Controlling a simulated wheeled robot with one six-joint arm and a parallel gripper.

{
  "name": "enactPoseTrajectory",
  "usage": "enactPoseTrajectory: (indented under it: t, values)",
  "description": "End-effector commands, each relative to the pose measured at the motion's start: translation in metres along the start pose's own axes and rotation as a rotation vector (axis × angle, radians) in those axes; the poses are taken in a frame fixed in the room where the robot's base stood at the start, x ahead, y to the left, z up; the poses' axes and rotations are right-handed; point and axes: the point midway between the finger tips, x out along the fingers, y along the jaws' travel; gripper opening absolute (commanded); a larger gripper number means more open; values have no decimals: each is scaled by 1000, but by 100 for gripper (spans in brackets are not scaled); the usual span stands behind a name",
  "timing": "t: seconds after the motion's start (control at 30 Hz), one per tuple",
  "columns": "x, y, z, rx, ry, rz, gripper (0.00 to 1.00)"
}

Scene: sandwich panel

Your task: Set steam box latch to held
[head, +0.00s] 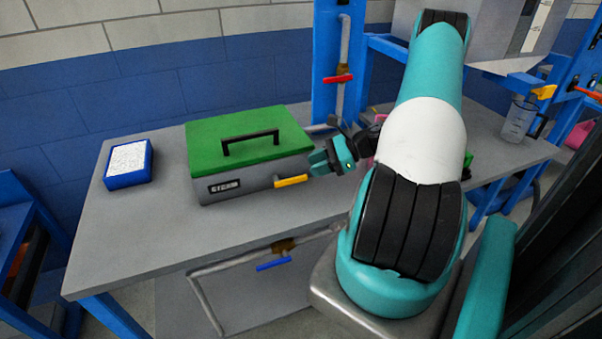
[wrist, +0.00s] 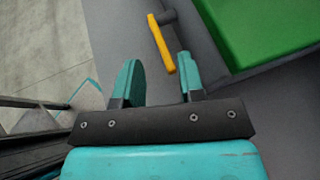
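The steam box (head: 235,185) is a grey box with a green lid and a black handle, standing on the grey table. Its yellow latch lever (head: 291,181) sticks out at the front right of the box. My gripper (head: 318,163) is just right of the box, near the latch. In the wrist view my gripper (wrist: 158,78) has its two teal fingers apart with nothing between them. The yellow latch (wrist: 161,43) shows beyond the fingertips, its near end close to the right fingertip. The box's green lid (wrist: 270,30) is at the upper right there.
A blue tray with a white top (head: 128,163) lies left of the box. A red-handled valve (head: 338,78) on a pipe stands behind. A blue-handled valve (head: 273,263) is below the table's front edge. A clear beaker (head: 519,120) is at the right. The table's front left is clear.

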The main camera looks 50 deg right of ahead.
Motion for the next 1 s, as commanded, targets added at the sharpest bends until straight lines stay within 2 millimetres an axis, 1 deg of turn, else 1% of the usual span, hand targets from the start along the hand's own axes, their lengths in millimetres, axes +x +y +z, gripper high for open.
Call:
enactPoseTrajectory:
  t: [0.03,0.07,0.17,0.27,0.5,0.6,0.77,1.0]
  values:
    - [-8,1,-11,53,-18,-35,36]
    - [-11,1,-16,77,-26,-50,36]
    - [-13,2,-24,123,-44,-77,36]
    - [-4,1,-24,133,-48,-80,36]
    - [35,-2,-22,130,-45,-77,36]
    - [48,-3,-22,129,-45,-78,36]
    - [58,-4,-22,129,-44,-79,36]
    - [58,-4,-23,128,-44,-80,36]
